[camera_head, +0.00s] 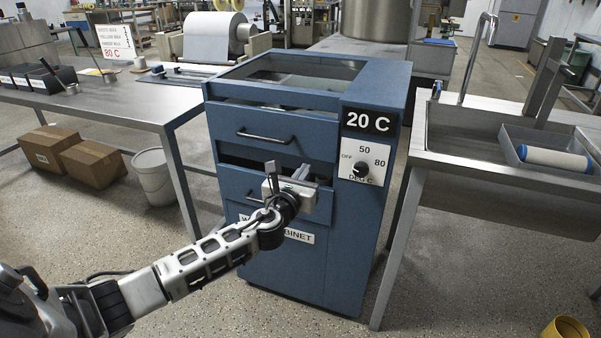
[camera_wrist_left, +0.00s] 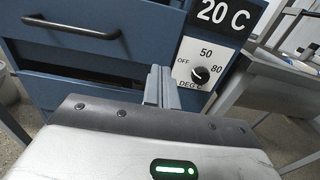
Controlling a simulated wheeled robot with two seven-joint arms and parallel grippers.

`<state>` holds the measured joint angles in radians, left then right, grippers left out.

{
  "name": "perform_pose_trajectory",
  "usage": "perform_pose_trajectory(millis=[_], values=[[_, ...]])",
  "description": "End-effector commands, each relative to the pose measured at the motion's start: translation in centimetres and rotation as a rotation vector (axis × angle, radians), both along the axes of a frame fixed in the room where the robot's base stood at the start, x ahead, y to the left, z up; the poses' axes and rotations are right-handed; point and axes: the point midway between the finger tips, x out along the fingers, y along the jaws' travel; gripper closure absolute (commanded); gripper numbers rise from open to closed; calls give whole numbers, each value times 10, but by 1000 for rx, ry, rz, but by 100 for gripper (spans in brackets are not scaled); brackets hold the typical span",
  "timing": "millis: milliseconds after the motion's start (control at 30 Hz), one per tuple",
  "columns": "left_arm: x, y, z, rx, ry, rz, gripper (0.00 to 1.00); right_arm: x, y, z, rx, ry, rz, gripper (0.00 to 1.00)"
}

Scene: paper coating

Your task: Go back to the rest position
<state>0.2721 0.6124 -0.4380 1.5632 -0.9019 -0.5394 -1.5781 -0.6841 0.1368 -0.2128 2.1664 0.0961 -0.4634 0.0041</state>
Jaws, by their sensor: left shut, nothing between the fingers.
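My left gripper (camera_head: 301,174) is in front of the blue cabinet (camera_head: 345,240), at the height of its second drawer, left of the temperature dial. In the left wrist view my left gripper (camera_wrist_left: 161,88) has its two fingers together with nothing between them. The dial (camera_head: 361,169) is a black knob on a white plate marked OFF, 50 and 80; the dial (camera_wrist_left: 200,75) also shows in the left wrist view, apart from the fingers. The display (camera_head: 370,121) above reads 20 C. The second drawer stands slightly out, with a dark gap above it. My right gripper is out of view.
A steel table (camera_head: 150,104) with dark trays stands left, with cardboard boxes (camera_head: 92,164) and a white bucket (camera_head: 153,176) under it. A steel sink (camera_head: 470,150) with a tray and white roller (camera_head: 555,159) stands close on the right. Open floor lies in front.

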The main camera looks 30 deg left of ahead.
Motion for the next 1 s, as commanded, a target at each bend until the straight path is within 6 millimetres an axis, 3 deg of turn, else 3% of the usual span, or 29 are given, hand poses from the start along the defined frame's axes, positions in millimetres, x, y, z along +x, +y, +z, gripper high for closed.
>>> perform_pose_trajectory(millis=[333, 467, 567, 733, 900, 1000], values=[[-13, -3, -2, -11, 2, -1, 100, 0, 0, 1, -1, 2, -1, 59], [-28, -21, -25, -192, 35, -20, 100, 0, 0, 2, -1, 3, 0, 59], [-58, -51, -62, -546, 95, -26, 100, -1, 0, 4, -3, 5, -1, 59], [-146, -121, -123, -1456, 225, 117, 100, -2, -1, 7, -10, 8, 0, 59], [-235, -173, -142, -2352, 248, 486, 100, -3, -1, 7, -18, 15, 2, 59], [-268, -188, -140, -2695, 202, 701, 100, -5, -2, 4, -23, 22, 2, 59]])
